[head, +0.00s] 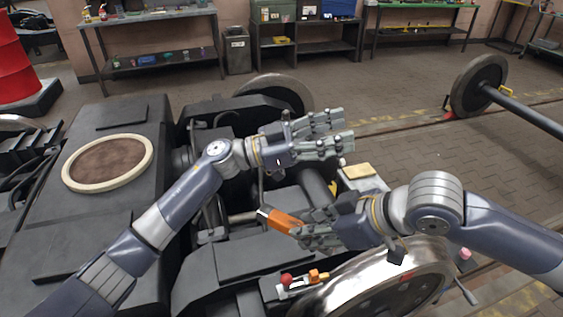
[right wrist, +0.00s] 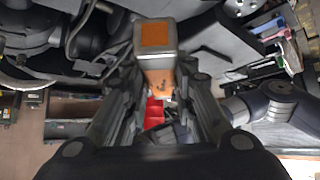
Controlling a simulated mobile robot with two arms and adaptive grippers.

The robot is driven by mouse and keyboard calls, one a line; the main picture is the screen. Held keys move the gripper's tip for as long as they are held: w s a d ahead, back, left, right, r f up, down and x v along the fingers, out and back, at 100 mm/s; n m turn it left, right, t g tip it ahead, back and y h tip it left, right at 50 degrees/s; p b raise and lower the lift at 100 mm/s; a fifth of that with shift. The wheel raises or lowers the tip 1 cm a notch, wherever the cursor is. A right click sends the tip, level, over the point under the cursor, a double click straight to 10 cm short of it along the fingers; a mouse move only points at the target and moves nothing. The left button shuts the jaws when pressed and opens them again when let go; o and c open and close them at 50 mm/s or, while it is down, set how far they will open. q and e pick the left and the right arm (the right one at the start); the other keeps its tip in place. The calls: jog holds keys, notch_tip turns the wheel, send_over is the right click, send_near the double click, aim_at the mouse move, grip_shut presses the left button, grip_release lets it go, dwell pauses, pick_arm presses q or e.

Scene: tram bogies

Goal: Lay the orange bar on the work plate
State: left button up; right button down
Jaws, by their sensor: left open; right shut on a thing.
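The orange bar (head: 281,221) is held in my right gripper (head: 304,236), over the dark bogie frame in the head view. Its far end is pale and sticks out to the left beyond the fingers. In the right wrist view the bar (right wrist: 158,74) stands between the two fingers (right wrist: 157,85), with a grey block-like end and an orange face. My left gripper (head: 345,130) is open and empty, above and beyond the bar, with its fingers pointing right.
The black bogie (head: 110,230) fills the left and middle, with a round brown-topped opening. A shiny wheel (head: 385,285) stands at the front right, beside small red and orange parts (head: 315,276). A wheelset (head: 480,85) stands right. Benches line the back wall.

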pick_arm(q)
jog(key=s+d+r+m+g+y, duration=0.2)
jog(key=s+d+r+m+g, duration=0.1)
jog(key=s+m+g, duration=0.2)
jog(key=m+t+y, duration=0.1)
jog(key=y, duration=1.7)
send_near(281, 214)
notch_tip(281, 214, down, 9)
jog(key=shift+s+d+f, duration=0.1)
jog(key=shift+d, duration=0.05)
grip_shut()
pick_arm(e)
jog(key=c, duration=1.2)
grip_release()
jog(key=shift+c, duration=0.2)
